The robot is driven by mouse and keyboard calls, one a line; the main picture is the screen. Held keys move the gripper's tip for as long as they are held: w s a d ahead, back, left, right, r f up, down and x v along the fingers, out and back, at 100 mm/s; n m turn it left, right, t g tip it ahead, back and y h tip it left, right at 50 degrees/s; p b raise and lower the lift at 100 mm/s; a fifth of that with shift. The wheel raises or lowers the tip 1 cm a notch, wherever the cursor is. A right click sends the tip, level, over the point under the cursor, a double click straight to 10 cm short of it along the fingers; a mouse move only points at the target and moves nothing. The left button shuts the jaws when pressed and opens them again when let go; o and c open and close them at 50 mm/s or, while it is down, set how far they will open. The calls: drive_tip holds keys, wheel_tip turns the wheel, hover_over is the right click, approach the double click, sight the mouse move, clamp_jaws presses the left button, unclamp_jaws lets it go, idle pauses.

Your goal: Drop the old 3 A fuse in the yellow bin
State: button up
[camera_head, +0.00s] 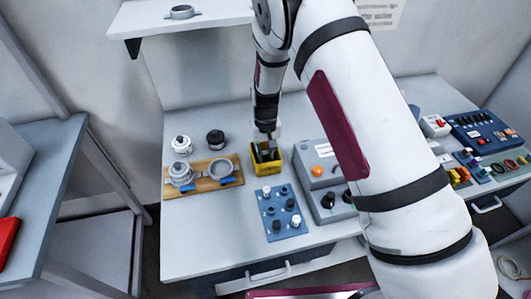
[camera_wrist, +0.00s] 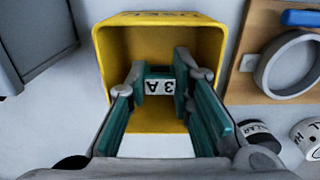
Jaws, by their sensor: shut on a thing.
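The yellow bin (camera_head: 267,168) stands on the bench with its open top facing up. It fills the middle of the wrist view (camera_wrist: 119,55), beneath the fingers. My gripper (camera_head: 266,147) is over the bin, with its fingertips at or inside the opening. In the wrist view, my gripper (camera_wrist: 159,78) is shut on the old 3 A fuse (camera_wrist: 158,87), a dark teal piece with a white "3 A" label between the fingertips. The fuse's exact height in the bin is hard to tell. The fuse is too small to make out in the head view.
A blue panel (camera_head: 270,226) with several knobs is in front. A grey box (camera_head: 315,160) with an orange button stands close on the right.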

drive_tip(key=shift+f, duration=0.6)
drive_tip(key=o, duration=0.5)
drive_tip(key=shift+c, duration=0.2)
